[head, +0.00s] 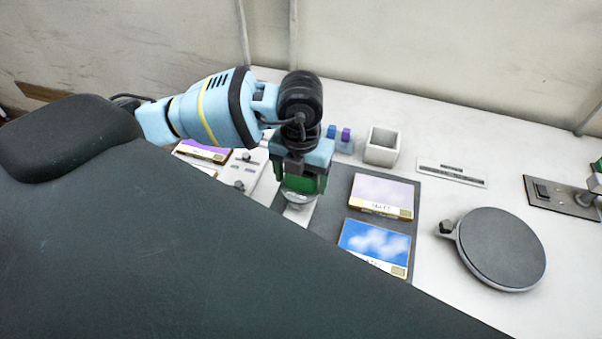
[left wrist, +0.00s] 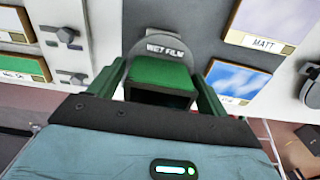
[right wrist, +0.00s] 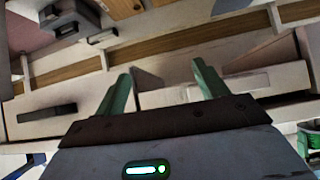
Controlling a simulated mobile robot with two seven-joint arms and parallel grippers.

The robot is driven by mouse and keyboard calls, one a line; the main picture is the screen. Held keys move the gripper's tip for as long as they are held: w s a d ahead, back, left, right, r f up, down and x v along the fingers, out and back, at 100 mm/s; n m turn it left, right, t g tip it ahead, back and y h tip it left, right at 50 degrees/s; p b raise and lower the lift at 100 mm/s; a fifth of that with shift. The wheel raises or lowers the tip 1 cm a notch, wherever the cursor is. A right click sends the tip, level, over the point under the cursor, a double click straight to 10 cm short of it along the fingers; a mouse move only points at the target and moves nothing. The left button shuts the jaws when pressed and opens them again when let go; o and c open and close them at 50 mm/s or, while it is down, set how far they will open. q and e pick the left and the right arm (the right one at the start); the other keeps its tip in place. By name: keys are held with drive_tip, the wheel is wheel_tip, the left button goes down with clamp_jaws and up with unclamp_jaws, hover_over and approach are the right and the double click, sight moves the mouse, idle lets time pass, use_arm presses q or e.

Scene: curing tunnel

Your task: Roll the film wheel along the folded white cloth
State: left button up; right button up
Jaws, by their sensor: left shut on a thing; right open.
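The film wheel (left wrist: 140,45) is a grey disc marked WET FILM with a green block-shaped grip, seen in the left wrist view. My left gripper (left wrist: 160,78) is shut on that green grip. In the head view the left gripper (head: 302,182) points down over the dark mat, with the wheel's pale rim (head: 298,199) below it. A white strip, apparently the folded cloth (head: 297,215), shows just below the wheel; my dark body hides part of it. I cannot tell whether wheel and cloth touch. My right gripper (right wrist: 160,72) is open and empty, away from the cloth.
Two sample panels, MATT (head: 382,192) and a blue cloudy one (head: 375,243), lie on the mat (head: 342,180) right of the wheel. A round grey plate (head: 503,247) and a white square cup (head: 382,146) stand farther right. Drawer-like fronts (right wrist: 60,110) face the right gripper.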

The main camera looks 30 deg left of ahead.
sight(294, 200)
use_arm(q)
drive_tip(key=shift+s, duration=0.3)
drive_tip(key=shift+s+d, duration=0.1)
drive_tip(key=shift+s, duration=0.5)
drive_tip(key=shift+s+d, duration=0.1)
drive_tip(key=shift+s, duration=0.3)
drive_tip(key=shift+s+d, duration=0.1)
drive_tip(key=shift+s, duration=0.5)
